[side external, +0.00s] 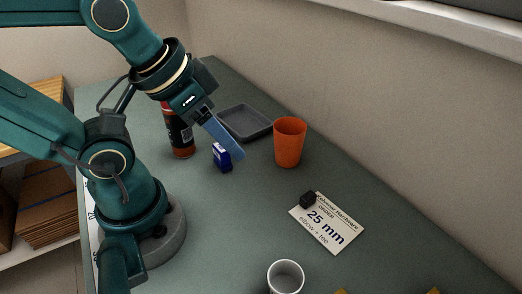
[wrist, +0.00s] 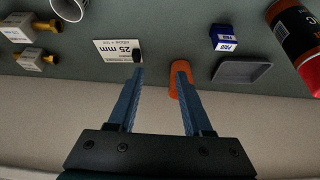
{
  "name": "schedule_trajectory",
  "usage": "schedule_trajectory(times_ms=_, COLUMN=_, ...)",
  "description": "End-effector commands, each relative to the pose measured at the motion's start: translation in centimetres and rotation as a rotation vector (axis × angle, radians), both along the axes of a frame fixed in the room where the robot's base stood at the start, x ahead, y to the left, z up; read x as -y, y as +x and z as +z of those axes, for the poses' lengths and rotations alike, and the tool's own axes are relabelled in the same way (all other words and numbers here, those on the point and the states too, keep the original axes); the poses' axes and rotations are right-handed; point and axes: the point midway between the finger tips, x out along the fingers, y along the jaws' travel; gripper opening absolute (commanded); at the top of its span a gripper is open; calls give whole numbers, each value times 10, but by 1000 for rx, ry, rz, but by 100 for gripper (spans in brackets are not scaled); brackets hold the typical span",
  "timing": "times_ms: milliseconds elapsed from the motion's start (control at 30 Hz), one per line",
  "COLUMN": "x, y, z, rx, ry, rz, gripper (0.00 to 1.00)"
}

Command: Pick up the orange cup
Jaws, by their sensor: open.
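The orange cup (side external: 290,142) stands upright on the green-grey bench, close to the wall. My gripper (side external: 238,155) is left of it in the side view, tilted downward, with a visible gap between finger and cup. In the wrist view my gripper (wrist: 160,71) has its two blue fingers wide apart with nothing held between them. There the orange cup (wrist: 177,68) shows behind the right finger, which hides part of it.
A blue box (side external: 222,160), a dark spray can (side external: 180,135) and a grey tray (side external: 246,122) stand near my gripper. A 25 mm card (side external: 325,232) with a small black block (side external: 308,199) and a white cup (side external: 286,277) lie nearer the camera. The wall runs behind the cup.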

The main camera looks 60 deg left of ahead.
Motion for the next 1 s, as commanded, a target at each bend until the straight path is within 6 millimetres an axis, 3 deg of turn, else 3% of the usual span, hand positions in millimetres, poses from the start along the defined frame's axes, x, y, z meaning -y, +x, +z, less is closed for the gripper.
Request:
schedule_trajectory(times_ms=33, x=0, y=0, z=0, rx=0, ry=0, rz=0, gripper=50)
schedule_trajectory(times_ms=167, x=0, y=0, z=0, rx=0, ry=0, rz=0, gripper=100)
schedule_trajectory(times_ms=533, x=-6, y=-4, z=-2, rx=-22, ry=64, rz=-58, gripper=100)
schedule_trajectory(times_ms=767, x=-48, y=-3, z=-2, rx=-191, ry=395, rz=-302, gripper=100)
schedule_trajectory(times_ms=1000, x=-82, y=21, z=-2, rx=-455, ry=758, rz=-643, gripper=100)
